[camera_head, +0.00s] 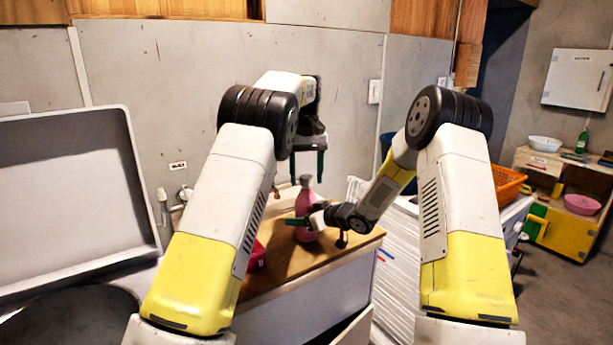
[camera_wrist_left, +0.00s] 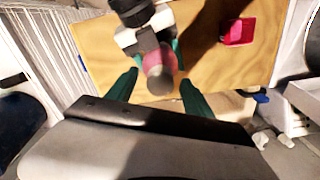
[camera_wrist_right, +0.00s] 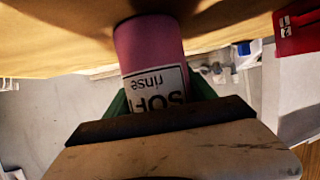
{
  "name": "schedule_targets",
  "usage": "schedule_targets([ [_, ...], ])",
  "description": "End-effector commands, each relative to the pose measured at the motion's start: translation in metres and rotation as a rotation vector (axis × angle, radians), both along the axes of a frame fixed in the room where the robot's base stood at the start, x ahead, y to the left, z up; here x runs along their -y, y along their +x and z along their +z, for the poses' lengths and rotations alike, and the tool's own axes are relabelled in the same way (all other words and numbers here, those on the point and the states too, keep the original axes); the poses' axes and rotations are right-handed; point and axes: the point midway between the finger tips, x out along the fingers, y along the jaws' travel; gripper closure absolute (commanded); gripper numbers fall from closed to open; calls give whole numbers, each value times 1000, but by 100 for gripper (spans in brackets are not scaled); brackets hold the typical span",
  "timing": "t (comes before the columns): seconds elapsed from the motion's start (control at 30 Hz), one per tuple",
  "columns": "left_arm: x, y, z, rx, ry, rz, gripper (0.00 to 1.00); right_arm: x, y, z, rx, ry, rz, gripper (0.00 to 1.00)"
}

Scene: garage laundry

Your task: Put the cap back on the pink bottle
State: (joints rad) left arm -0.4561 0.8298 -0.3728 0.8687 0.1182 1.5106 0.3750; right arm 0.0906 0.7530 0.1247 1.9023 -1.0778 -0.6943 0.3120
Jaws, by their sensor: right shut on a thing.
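The pink bottle (camera_head: 306,208) stands upright on the wooden top of the cabinet. My right gripper (camera_head: 302,222) is shut around its body from the side; its label shows in the right wrist view (camera_wrist_right: 155,85). A greyish-mauve cap (camera_head: 306,181) appears to sit on top of the bottle; whether it is fully seated I cannot tell. In the left wrist view the cap (camera_wrist_left: 160,82) shows end-on. My left gripper (camera_head: 306,168) is above the bottle, pointing down, fingers apart on either side of the cap with gaps, holding nothing.
The wooden cabinet top (camera_head: 275,255) carries a red box (camera_head: 257,256) left of the bottle. A grey wall with pipes stands close behind. An orange basket (camera_head: 507,184) is at the right. Clear wood lies between the red box and the bottle.

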Motion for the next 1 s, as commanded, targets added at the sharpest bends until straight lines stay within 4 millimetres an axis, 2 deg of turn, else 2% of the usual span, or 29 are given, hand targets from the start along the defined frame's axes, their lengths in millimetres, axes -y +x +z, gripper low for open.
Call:
schedule_targets([
  [0.27,0,1,8,2,-1,0,40,0,0,0,1,1,0,100],
  [0.53,0,1,50,3,0,1,40,0,0,0,1,1,0,100],
  [0.7,0,2,65,1,0,0,40,0,0,0,1,1,0,100],
  [1.0,-1,0,75,-1,0,0,40,0,0,0,1,1,0,100],
])
